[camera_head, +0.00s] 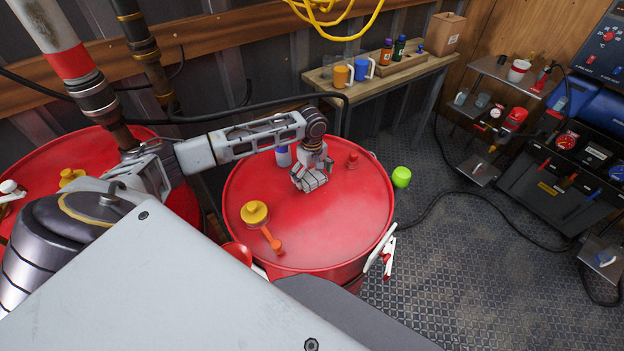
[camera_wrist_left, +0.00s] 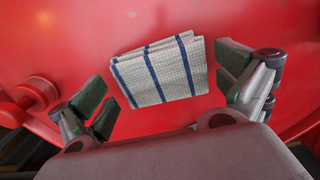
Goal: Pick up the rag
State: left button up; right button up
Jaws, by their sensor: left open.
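The rag (camera_wrist_left: 160,72) is a folded white cloth with blue stripes. In the left wrist view it lies on the red drum top (camera_wrist_left: 60,40). My left gripper (camera_wrist_left: 166,90) is open, with one dark-padded finger on each side of the rag and nothing held. In the head view the left gripper (camera_head: 311,181) is low over the middle back of the drum top (camera_head: 330,225). The rag cannot be made out clearly there, as the gripper covers that spot. My right gripper is not in view.
A wooden bench (camera_head: 392,77) with cups stands behind. The drum top's front right is clear.

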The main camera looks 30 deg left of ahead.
aim_at(312, 177)
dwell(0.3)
pick_arm(q)
jog(key=c, duration=0.7)
jog(key=shift+r, duration=0.15)
notch_tip(312, 177, up, 10)
jog(key=shift+b, duration=0.35)
dwell(0.4)
jog(key=o, duration=0.3)
jog(key=shift+c, duration=1.4)
